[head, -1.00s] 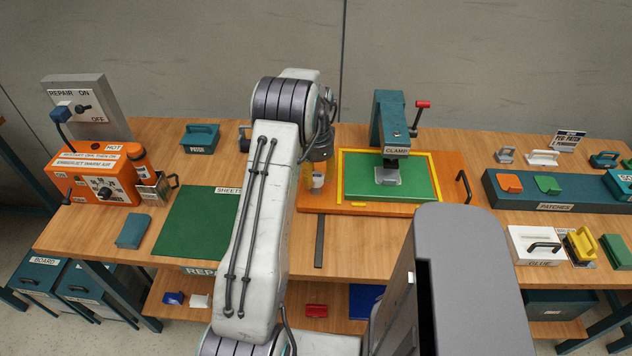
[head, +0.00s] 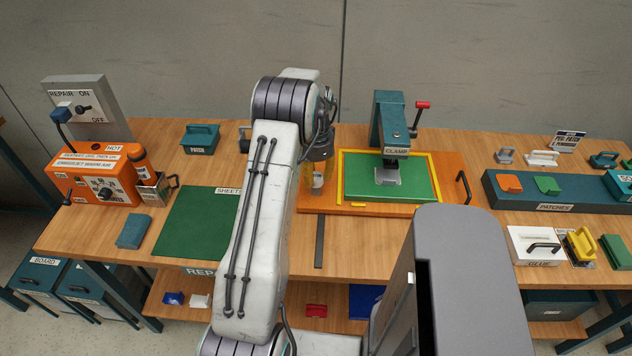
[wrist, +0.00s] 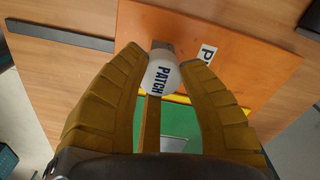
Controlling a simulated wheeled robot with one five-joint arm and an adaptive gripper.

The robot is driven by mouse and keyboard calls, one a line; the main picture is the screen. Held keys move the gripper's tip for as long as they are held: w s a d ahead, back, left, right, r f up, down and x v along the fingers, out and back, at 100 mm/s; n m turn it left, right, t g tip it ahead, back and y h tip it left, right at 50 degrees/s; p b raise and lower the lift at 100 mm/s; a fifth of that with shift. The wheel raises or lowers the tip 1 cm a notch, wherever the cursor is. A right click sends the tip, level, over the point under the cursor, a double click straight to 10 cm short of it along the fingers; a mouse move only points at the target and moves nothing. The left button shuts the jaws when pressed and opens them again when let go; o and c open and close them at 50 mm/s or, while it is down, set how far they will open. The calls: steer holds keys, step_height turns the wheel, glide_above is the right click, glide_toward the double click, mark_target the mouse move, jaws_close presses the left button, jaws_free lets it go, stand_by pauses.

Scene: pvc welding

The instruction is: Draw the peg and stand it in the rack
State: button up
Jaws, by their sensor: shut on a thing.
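The peg shows as a white rounded head marked PATCH (wrist: 163,74) in the wrist view, with a small grey part at its far end. My gripper (wrist: 168,75) has its two yellow-brown fingers closed on either side of this head. In the head view my gripper (head: 319,178) is over the left end of the orange board (head: 400,209), partly behind my arm, with a bit of white between the fingers. I cannot tell whether the peg is still seated in the board. I cannot make out which thing is the rack.
A teal clamp (head: 388,118) with a red handle stands over the green sheet (head: 415,188) in a yellow frame. A dark flat bar (head: 319,242) lies in front of the board. An orange heater box (head: 97,182) stands at left. A patches rack (head: 555,207) is at right.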

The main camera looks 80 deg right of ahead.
mark_target(317, 175)
steer(key=shift+r+p, duration=0.4)
steer(key=shift+r, duration=0.3)
steer(key=shift+r+p, duration=1.15)
steer(key=shift+r, duration=0.6)
